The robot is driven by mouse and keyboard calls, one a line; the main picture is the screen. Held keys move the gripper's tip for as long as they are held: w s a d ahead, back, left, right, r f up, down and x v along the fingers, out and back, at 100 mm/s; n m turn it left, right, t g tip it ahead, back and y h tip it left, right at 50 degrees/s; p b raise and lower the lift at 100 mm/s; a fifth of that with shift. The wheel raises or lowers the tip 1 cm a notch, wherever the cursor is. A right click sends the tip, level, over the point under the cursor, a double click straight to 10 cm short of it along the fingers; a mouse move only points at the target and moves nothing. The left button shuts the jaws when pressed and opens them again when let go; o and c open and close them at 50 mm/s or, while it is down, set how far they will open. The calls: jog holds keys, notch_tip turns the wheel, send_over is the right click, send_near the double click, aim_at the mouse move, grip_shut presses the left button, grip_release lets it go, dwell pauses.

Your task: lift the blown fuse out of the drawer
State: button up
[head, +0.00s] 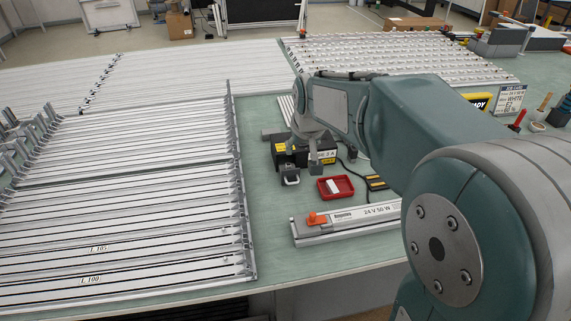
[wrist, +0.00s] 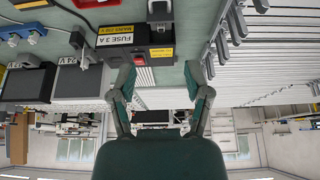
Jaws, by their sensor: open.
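In the wrist view the box (wrist: 135,44) carries a "FUSE 3 A" label. A small grey drawer-like part (head: 289,176) sticks out of its front; it shows at the top of the wrist view (wrist: 160,11). I cannot make out the fuse itself. My gripper (wrist: 167,72) is open and empty, its fingers spread beside the box's labelled end. In the head view it is partly hidden by my arm, close to the box.
A red tray (head: 322,188) with a white piece inside lies right of the box. A long 24 V 50 W lamp unit (head: 345,219) with an orange end lies in front. Racks of white light bars (head: 120,200) fill the left. Green bench shows between.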

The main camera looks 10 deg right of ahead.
send_near(288, 163)
jog(key=x, duration=0.5)
jog(key=shift+w+f, duration=0.15)
jog(key=shift+w, duration=0.1)
jog(key=x, duration=0.5)
jog(key=shift+s+f, duration=0.1)
jog(key=shift+s, duration=0.15)
grip_shut()
